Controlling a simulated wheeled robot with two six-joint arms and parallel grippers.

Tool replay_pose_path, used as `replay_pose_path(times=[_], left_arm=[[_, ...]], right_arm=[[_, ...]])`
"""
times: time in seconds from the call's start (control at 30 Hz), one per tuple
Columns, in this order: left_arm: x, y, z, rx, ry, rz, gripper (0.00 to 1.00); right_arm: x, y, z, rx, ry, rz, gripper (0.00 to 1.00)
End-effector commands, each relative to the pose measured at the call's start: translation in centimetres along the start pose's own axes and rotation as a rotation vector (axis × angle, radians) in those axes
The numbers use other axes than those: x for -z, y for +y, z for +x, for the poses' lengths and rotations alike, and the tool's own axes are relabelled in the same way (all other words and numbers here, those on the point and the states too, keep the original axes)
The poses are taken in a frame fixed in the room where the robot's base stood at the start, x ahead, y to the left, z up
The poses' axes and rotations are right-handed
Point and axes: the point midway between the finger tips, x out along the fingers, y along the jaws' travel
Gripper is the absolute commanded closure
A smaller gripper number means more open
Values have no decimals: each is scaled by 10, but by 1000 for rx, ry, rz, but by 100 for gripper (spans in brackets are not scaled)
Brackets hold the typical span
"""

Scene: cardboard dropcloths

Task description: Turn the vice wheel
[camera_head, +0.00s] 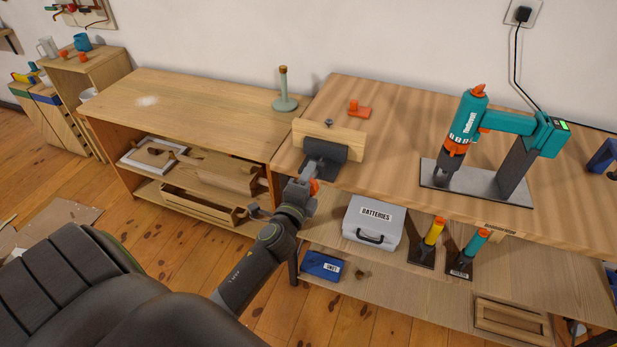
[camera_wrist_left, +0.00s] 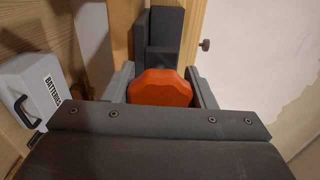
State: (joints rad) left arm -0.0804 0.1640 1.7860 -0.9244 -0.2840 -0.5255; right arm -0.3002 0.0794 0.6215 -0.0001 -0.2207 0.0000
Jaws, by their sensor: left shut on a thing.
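The vice (camera_head: 324,151) is mounted at the front edge of the workbench, with a dark body and a wooden jaw board (camera_head: 343,139). Its wheel is a red-orange faceted knob (camera_wrist_left: 160,88) facing my left wrist camera. In the head view only a small orange part of the wheel (camera_head: 314,187) shows beside my gripper. My left gripper (camera_head: 305,180) is at the front of the vice, shut on the wheel, with one grey finger on each side of it in the left wrist view. My right gripper is not in view.
A teal drill press (camera_head: 468,120) stands on the workbench (camera_head: 400,115) to the right. A small orange piece (camera_head: 359,109) lies behind the vice. A grey batteries case (camera_head: 373,223) and a blue box (camera_head: 322,265) are on the shelf below. A wooden cabinet (camera_head: 200,105) stands left.

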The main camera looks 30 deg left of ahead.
Motion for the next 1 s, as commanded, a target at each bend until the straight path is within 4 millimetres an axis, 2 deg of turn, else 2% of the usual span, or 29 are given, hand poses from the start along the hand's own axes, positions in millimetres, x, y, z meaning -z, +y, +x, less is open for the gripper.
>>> replay_pose_path(times=[0.3,0.77,0.8,0.97,1.0], left_arm=[[0,0,0,-1,0,99,72],[0,0,0,-1,0,113,72],[0,0,0,-1,0,112,48],[0,0,0,-1,0,112,28],[0,0,0,-1,0,112,28]], right_arm=[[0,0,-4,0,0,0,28],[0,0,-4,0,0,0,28],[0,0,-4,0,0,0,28],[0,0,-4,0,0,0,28],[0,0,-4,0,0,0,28]])
